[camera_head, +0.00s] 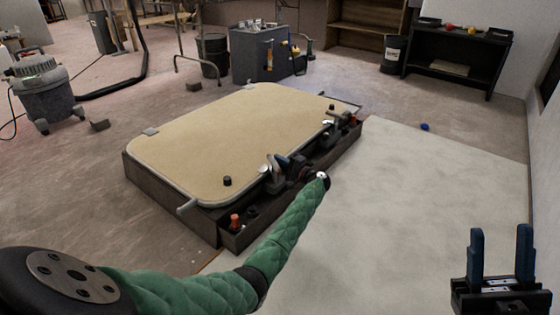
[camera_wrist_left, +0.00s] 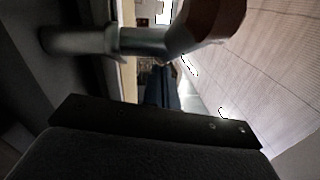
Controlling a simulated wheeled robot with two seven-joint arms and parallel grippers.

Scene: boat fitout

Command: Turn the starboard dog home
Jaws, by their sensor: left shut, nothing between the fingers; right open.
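A hatch (camera_head: 215,130) with a tan top and pale rim lies on a dark frame. Two metal dogs sit along its right-hand side: a near dog (camera_head: 266,170) and a far dog (camera_head: 328,123). I cannot tell from the frames which is the starboard one. My left gripper (camera_head: 281,160) is shut and empty beside the near dog; contact is unclear. In the left wrist view, a grey metal bar (camera_wrist_left: 80,40) with a reddish-brown end (camera_wrist_left: 215,18) crosses close in front of the blue fingers (camera_wrist_left: 160,88). My right gripper (camera_head: 501,255) is open and empty at the lower right.
A dark ledge (camera_head: 270,215) along the hatch's side carries a red-topped piece (camera_head: 235,221) and small dark knobs. A vacuum (camera_head: 45,90), a grey cabinet (camera_head: 262,55) and a black shelf (camera_head: 460,55) stand farther back.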

